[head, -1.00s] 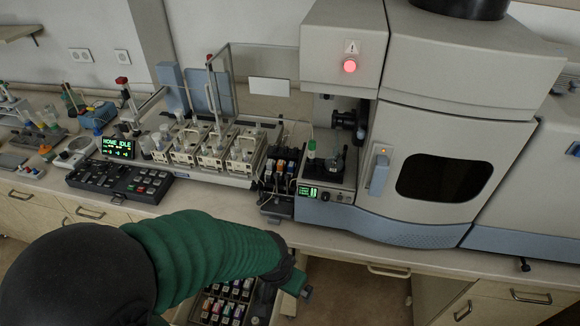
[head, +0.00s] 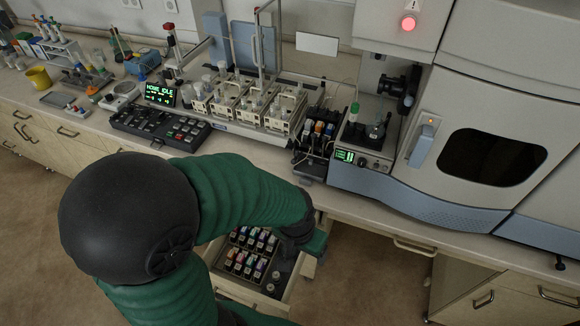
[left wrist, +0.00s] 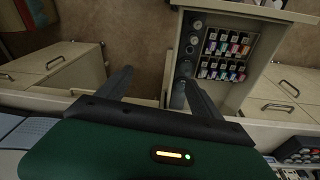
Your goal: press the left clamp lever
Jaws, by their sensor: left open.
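A small dark pump-like unit (head: 315,145) with a row of coloured pieces on top stands at the bench's front edge in the head view, left of the spectrometer. The clamp levers seem to be on it, but they are too small to tell apart. My left gripper (head: 312,246) is below and in front of this unit, off the bench edge and beside the open drawer. My right gripper is not in view.
An open drawer (head: 285,296) with several coloured-label bottles is below the bench; it also shows in the left wrist view (left wrist: 258,32). A black keypad (head: 160,128) and a rack of white-framed units (head: 240,105) are to the left. The spectrometer (head: 480,110) fills the right.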

